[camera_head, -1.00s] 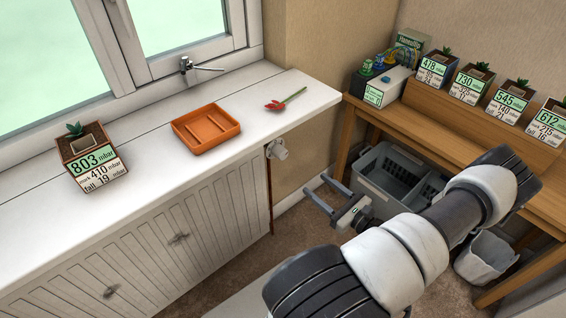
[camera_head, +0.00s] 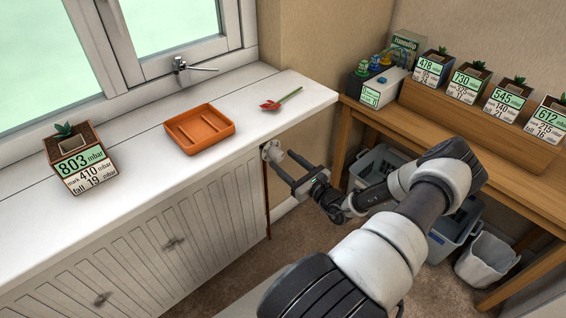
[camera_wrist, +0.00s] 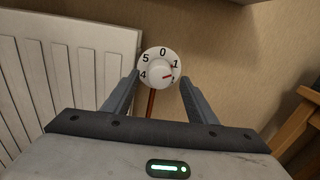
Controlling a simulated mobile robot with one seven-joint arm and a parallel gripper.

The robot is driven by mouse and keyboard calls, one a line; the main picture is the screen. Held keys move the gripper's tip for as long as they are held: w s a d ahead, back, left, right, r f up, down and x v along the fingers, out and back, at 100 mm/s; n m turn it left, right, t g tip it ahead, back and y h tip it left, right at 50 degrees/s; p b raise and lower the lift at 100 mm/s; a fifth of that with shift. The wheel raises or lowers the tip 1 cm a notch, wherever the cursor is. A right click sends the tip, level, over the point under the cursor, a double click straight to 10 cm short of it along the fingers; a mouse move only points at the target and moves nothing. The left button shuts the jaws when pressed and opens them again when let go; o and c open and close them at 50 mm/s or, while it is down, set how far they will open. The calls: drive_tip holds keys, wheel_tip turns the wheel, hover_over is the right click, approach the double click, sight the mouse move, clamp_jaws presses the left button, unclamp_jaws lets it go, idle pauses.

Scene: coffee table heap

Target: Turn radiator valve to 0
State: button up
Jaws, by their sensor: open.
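The radiator valve (camera_head: 272,151) is a white knob at the right end of the ribbed white radiator (camera_head: 165,240), just under the sill. In the wrist view its round dial (camera_wrist: 150,57) shows 0 at the top, 1 at upper right, and 5 and 4 on the left. A red mark on the knob's face points right and slightly down, below the 1. The lower right number is hard to read. My gripper (camera_head: 284,161) is open, its fingertips just short of the knob. In the wrist view the two fingers (camera_wrist: 160,79) stand either side of the dial, with nothing held.
The white sill (camera_head: 130,130) overhangs the radiator and holds an orange tray (camera_head: 228,130), a red flower (camera_head: 270,104) and a plant pot (camera_head: 78,160). A wooden table (camera_head: 375,112) stands right, with a grey crate (camera_head: 445,245) and white bin (camera_head: 487,260) by it.

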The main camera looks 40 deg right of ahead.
drive_tip(key=shift+w, duration=0.75)
drive_tip(key=c, duration=1.1)
drive_tip(key=shift+o, duration=0.2)
drive_tip(key=shift+r+n+p, duration=0.1)
drive_tip(key=shift+n+p, duration=0.85)
drive_tip(key=shift+n, duration=0.45)
drive_tip(key=n+p, duration=0.1)
drive_tip(key=n, duration=0.1)
drive_tip(key=shift+n, duration=0.3)
drive_tip(key=n+p, duration=0.2)
drive_tip(key=n, duration=0.4)
drive_tip(key=shift+n, duration=0.3)
drive_tip(key=shift+d, duration=0.1)
